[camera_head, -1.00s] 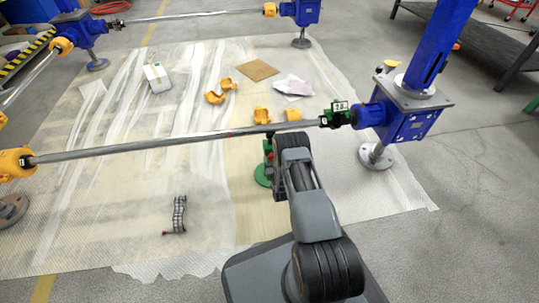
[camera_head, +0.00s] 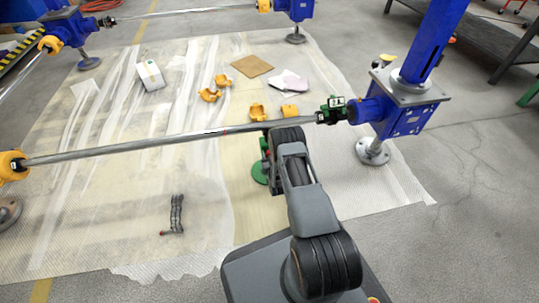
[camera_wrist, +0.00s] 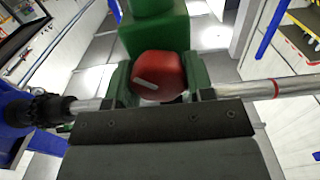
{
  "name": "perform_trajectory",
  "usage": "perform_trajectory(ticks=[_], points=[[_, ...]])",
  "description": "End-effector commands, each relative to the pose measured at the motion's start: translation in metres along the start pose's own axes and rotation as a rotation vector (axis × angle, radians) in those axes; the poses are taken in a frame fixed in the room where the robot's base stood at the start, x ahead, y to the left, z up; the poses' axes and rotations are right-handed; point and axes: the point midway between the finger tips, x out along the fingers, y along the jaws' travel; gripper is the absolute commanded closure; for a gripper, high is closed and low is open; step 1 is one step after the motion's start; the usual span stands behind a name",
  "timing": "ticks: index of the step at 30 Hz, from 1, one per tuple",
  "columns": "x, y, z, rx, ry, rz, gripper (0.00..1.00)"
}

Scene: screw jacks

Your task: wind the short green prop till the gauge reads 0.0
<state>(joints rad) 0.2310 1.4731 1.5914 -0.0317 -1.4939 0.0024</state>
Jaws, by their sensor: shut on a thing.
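The short green prop (camera_head: 259,173) stands on a round green foot under the long steel shaft (camera_head: 150,142), partly hidden by my arm. In the wrist view its green body (camera_wrist: 155,35) and a red part with a white mark (camera_wrist: 158,75) are close up. My gripper (camera_wrist: 158,92) is at the red part and shut on it; dark fingers show at either side, and their exact contact is hard to see. The gauge (camera_head: 333,108) is a green and black unit on the shaft near the blue gearbox; its figures are unreadable now.
The blue jack (camera_head: 400,112) stands at the right on a round grey foot. Yellow clamp halves (camera_head: 258,112), a brown sheet (camera_head: 252,66), a white box (camera_head: 150,75) and a dark segmented item (camera_head: 177,214) lie on the floor sheeting. The shaft crosses above my gripper.

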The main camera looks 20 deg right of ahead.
Motion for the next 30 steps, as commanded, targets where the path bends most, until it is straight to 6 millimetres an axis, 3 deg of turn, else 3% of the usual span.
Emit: perform_trajectory(ticks=[11,30], points=[[-0.0004,0.0004,0.0003,0.050,-0.001,0.000,0.75],[-0.0008,0.0024,0.0013,0.543,-0.001,0.000,0.75]])
